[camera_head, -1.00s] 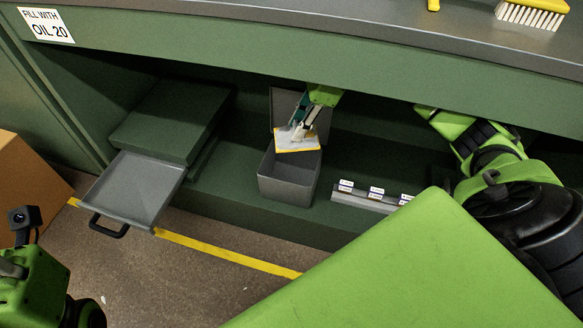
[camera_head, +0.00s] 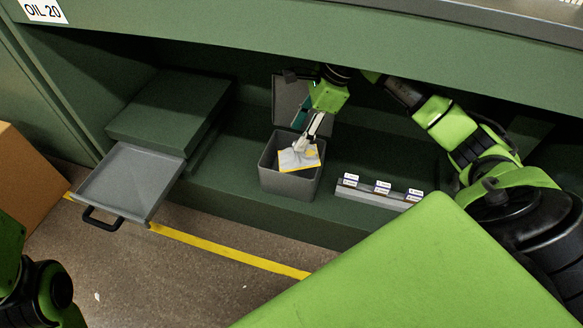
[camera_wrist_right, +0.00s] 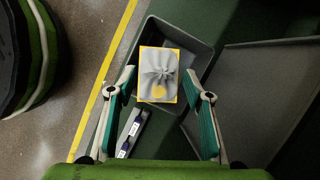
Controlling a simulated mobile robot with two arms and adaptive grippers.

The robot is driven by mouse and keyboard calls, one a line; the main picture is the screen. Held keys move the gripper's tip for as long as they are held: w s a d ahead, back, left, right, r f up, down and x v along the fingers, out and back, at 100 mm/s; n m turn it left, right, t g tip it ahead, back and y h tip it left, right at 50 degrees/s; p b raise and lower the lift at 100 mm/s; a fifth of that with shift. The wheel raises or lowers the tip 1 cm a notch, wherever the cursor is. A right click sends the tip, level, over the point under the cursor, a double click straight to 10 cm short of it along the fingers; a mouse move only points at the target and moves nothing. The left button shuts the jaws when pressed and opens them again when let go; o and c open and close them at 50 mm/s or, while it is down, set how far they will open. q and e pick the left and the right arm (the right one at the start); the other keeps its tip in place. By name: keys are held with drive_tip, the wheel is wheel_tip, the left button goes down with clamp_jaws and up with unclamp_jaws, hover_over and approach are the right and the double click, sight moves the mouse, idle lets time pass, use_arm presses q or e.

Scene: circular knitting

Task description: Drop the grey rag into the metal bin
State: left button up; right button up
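The grey rag (camera_head: 299,158), with yellow edges and a yellow spot, shows at the mouth of the open metal bin (camera_head: 285,184). In the right wrist view the bunched rag (camera_wrist_right: 158,75) lies in front of the bin's opening (camera_wrist_right: 202,48), between and beyond the fingertips. My right gripper (camera_wrist_right: 160,72) is open, its fingers well apart on either side of the rag and not pinching it. In the head view the right gripper (camera_head: 303,146) points down over the bin. I cannot tell whether the rag rests on something or is falling. My left gripper is out of view.
The bin's raised lid (camera_head: 288,98) stands behind it. A grey rail with small labels (camera_head: 376,192) lies to the right. An open grey drawer (camera_head: 133,180) is at the left. The green machine overhang (camera_head: 300,40) runs above. A cardboard box (camera_head: 28,185) stands far left.

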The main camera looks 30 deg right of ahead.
drive_tip(key=v, duration=0.7)
drive_tip(key=shift+r, duration=0.25)
idle(0.4)
